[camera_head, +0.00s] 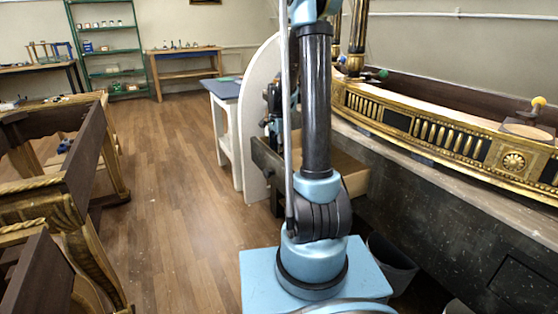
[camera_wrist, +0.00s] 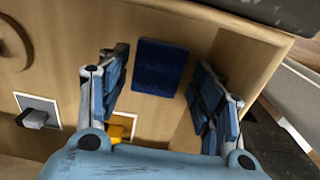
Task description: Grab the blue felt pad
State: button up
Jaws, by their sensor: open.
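The blue felt pad (camera_wrist: 160,67) is a dark blue square lying on a light wooden surface, upper middle of the wrist view. My gripper (camera_wrist: 160,76) is open, with one finger to the left of the pad and one to the right. Nothing is held between the fingers. The gap between fingertips and pad is hard to judge. I cannot make out the pad in the head view, where my arm covers the middle.
In the wrist view, a yellow piece (camera_wrist: 121,131) shows by the left finger, and a grey block sits on a white plate (camera_wrist: 48,109) further left. A wooden wall (camera_wrist: 235,45) rises at right. In the head view, an open drawer (camera_head: 356,180) sits under the gilt console (camera_head: 440,135).

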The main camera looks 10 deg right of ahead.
jog(key=shift+f, duration=1.15)
jog(key=shift+c, duration=0.2)
jog(key=c, duration=0.6)
jog(key=shift+r, duration=0.15)
